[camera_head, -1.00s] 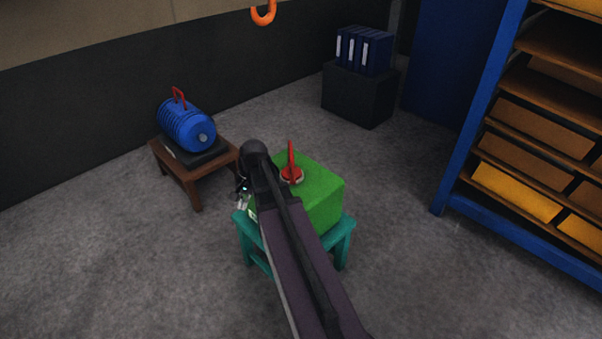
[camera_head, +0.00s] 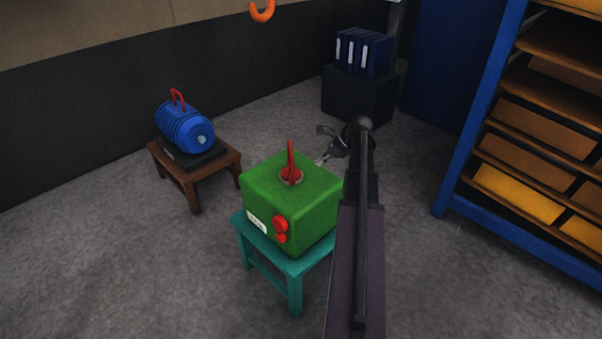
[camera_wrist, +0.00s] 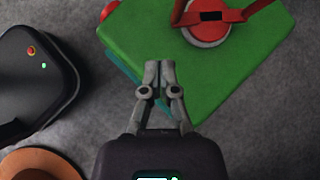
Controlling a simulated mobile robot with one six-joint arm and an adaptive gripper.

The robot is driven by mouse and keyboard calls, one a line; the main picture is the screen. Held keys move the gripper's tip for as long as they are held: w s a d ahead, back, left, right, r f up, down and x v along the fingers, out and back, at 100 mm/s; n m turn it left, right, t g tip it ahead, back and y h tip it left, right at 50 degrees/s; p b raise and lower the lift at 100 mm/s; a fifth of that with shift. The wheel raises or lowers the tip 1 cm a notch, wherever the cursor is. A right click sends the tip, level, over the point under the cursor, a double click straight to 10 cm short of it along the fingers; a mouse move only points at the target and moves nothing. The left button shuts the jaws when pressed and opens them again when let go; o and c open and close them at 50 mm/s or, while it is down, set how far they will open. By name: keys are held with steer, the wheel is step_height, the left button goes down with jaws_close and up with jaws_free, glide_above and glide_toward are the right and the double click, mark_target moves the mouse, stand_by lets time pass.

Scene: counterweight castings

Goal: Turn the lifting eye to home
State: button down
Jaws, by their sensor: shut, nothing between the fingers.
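The green casting (camera_head: 262,195) sits on a teal stool (camera_head: 293,270). Its red lifting eye (camera_head: 290,160) stands upright on a round base on the top face and looks nearly edge-on in the head view. In the wrist view the casting (camera_wrist: 235,75) fills the upper right, and the eye's red loop and round base (camera_wrist: 207,30) show at the top edge, partly cut off. In the wrist view my gripper (camera_wrist: 159,72) is shut and empty.
A blue ribbed motor (camera_head: 184,128) with a red handle stands on a brown table (camera_head: 190,185) to the left. A dark box (camera_head: 357,96) with blue binders is behind. A blue shelf rack (camera_head: 480,110) stands right. An orange hook (camera_head: 262,11) hangs at the top.

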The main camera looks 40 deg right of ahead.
mark_target(291, 161)
steer(key=shift+m+t, duration=0.3)
steer(key=shift+m, duration=0.6)
steer(key=d, duration=0.1)
steer(key=s+d, duration=0.1)
steer(key=d, duration=0.2)
steer(key=shift+s+d+r, duration=0.1)
steer(key=shift+s+r, duration=0.1)
steer(key=shift+s, duration=0.1)
steer(key=shift+w+f, duration=0.1)
steer(key=shift+f, duration=0.05)
steer(key=b+x, duration=0.7)
steer(key=x, duration=0.2)
steer(key=shift+w+a+f, duration=0.1)
steer(key=shift+a+f, duration=0.1)
steer(key=shift+f, duration=0.05)
steer(key=shift+w+a, duration=1)
steer(key=shift+w, duration=0.05)
steer(key=shift+w+a, duration=0.5)
